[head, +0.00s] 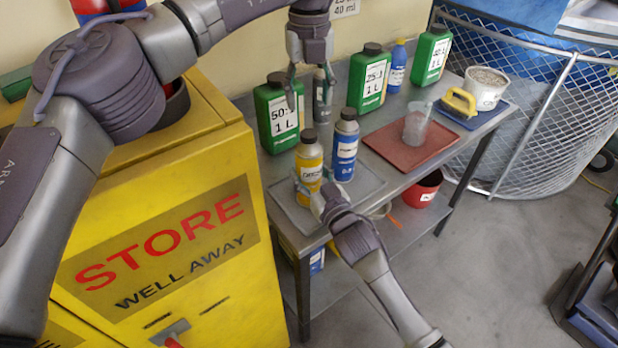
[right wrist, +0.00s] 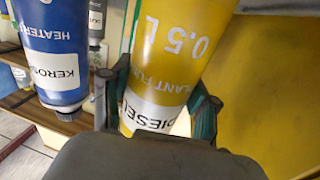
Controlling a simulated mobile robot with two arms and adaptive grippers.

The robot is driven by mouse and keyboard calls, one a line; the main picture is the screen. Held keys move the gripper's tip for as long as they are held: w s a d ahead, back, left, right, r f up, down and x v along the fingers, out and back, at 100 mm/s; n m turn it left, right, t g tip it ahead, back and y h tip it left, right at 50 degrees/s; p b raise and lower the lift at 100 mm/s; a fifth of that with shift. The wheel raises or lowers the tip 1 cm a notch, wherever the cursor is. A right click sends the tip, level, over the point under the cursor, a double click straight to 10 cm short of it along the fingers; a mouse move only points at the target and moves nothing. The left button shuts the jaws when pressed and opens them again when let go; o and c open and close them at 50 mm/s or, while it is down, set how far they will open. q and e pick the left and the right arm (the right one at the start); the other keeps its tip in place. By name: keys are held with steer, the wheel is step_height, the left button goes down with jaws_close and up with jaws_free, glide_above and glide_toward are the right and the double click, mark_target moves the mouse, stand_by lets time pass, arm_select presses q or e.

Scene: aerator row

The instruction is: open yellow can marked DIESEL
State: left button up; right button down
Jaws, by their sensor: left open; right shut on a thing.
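The yellow can marked DIESEL (head: 309,162) stands upright on a grey tray on the bench, with its dark cap (head: 309,136) on. My right gripper (head: 316,188) is shut on the can's lower body. In the right wrist view the can (right wrist: 172,55) appears upside down, with its DIESEL label between the two fingers (right wrist: 163,100). My left gripper (head: 309,84) is open and points down, higher up and behind the yellow can in the picture. It overlaps a grey can and the edge of a green jug there. I see nothing held in it.
A blue can (head: 345,150), labelled KERO in the right wrist view (right wrist: 55,50), stands close beside the yellow can. Green jugs (head: 278,118) (head: 368,82) and a grey can (head: 322,100) stand behind. The yellow STORE cabinet (head: 190,290) borders the bench at left. A red tray (head: 440,145) holds a clear cup (head: 416,122).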

mark_target(309, 133)
arm_select(q)
steer(key=m, duration=0.4)
steer(key=shift+m, duration=0.3)
steer(key=m, duration=1.1)
steer(key=shift+m, duration=0.4)
steer(key=m, duration=0.4)
steer(key=shift+m, duration=0.3)
steer(key=m, duration=0.4)
steer(key=shift+m, duration=0.3)
steer(key=m, duration=0.4)
steer(key=shift+m, duration=0.4)
steer(key=m, duration=0.4)
arm_select(e)
steer(key=shift+f, duration=0.1)
arm_select(q)
steer(key=m, duration=0.5)
steer(key=shift+m, duration=0.3)
steer(key=shift+f, duration=0.2)
step_height(309, 133, down, 8)
steer(key=shift+r, duration=0.15)
